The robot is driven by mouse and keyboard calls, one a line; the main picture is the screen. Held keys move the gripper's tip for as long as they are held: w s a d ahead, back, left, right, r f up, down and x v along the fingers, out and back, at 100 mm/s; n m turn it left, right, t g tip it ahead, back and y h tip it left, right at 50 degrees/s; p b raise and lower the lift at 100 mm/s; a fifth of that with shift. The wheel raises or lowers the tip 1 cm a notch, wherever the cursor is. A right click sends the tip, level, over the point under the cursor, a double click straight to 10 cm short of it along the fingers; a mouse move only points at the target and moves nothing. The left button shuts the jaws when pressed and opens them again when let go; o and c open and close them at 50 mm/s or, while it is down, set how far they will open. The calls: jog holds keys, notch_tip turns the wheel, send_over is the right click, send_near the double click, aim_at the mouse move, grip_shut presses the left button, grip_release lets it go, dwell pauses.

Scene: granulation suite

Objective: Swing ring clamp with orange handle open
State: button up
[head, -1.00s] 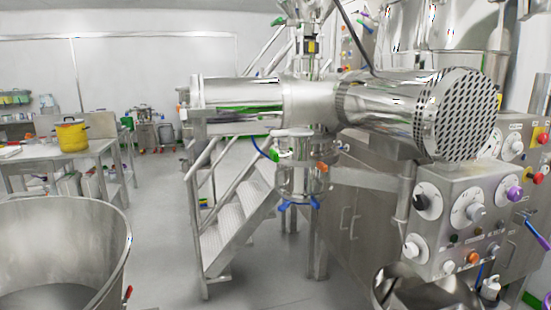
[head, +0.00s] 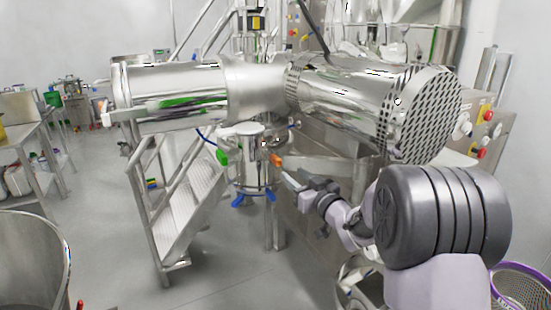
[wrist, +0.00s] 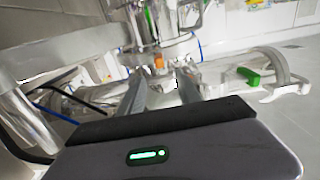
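The orange handle (head: 276,160) sticks out from the right side of a steel vessel (head: 250,176) below the large horizontal duct. It belongs to a ring clamp, whose band is too small to make out clearly. My gripper (head: 289,177) is just right of and slightly below the handle in the head view. In the wrist view my gripper (wrist: 162,80) is open, its two fingers apart. The orange handle (wrist: 158,62) shows between and beyond the fingertips, seemingly untouched. I cannot tell whether the clamp is closed.
A green handle (head: 222,157) is on the vessel's left side, and blue-handled parts (head: 240,199) hang beneath it. Metal stairs (head: 188,208) stand to the left. The steel duct (head: 335,95) hangs close above. The floor in front is clear.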

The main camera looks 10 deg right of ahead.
aim_at(279, 163)
jog(key=x, duration=1.2)
jog(key=shift+w+b, duration=0.2)
jog(key=shift+b, duration=0.15)
jog(key=shift+f, duration=0.1)
grip_shut()
dwell(0.5)
